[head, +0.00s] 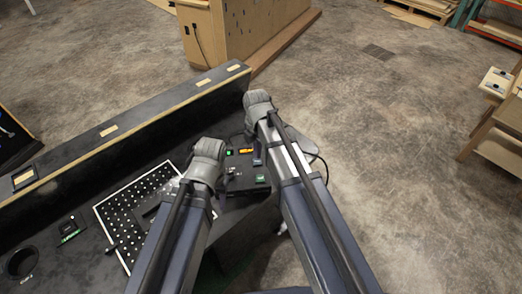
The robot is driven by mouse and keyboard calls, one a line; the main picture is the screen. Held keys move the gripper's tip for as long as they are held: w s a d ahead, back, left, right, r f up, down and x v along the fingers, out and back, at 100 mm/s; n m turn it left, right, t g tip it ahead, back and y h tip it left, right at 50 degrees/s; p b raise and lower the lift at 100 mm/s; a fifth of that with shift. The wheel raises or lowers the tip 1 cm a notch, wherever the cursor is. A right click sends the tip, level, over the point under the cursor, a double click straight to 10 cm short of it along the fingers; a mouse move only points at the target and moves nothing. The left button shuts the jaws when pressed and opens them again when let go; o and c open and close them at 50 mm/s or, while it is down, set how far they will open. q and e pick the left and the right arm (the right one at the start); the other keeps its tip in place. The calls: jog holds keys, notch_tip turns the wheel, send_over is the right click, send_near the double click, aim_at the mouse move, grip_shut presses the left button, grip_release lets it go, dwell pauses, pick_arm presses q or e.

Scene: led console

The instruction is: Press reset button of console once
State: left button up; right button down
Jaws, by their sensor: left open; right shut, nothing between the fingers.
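The console (245,184) is a dark box on the black table, between my two arms. Small lit parts show on and around it: a green one (229,153), an orange one (246,151) and another green one (261,178). I cannot make out which part is the reset button. My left gripper (208,155) is at the grey end of the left arm, left of the console. My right gripper (259,103) is at the grey end of the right arm, beyond the console. The fingertips are not clear in this view. Nothing shows held in either gripper.
A small green-lit device (70,230) and a dark ring (21,262) lie further left. A long raised ledge (120,132) runs along the table's back. Open concrete floor (400,150) lies to the right.

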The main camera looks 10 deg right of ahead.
aim_at(257, 163)
notch_tip(257, 163, up, 10)
jog(key=p, duration=0.8)
jog(key=shift+w+p, duration=0.15)
jog(key=shift+p, duration=0.25)
jog(key=shift+d, duration=0.1)
jog(key=s+a+m, duration=0.2)
jog(key=s+m, duration=0.6)
jog(key=m, duration=0.2)
jog(key=s+a+m+h, duration=0.1)
jog(key=s+a+m, duration=0.1)
jog(key=s+m, duration=0.7)
jog(key=shift+s+m, duration=0.25)
jog(key=shift+m, duration=0.65)
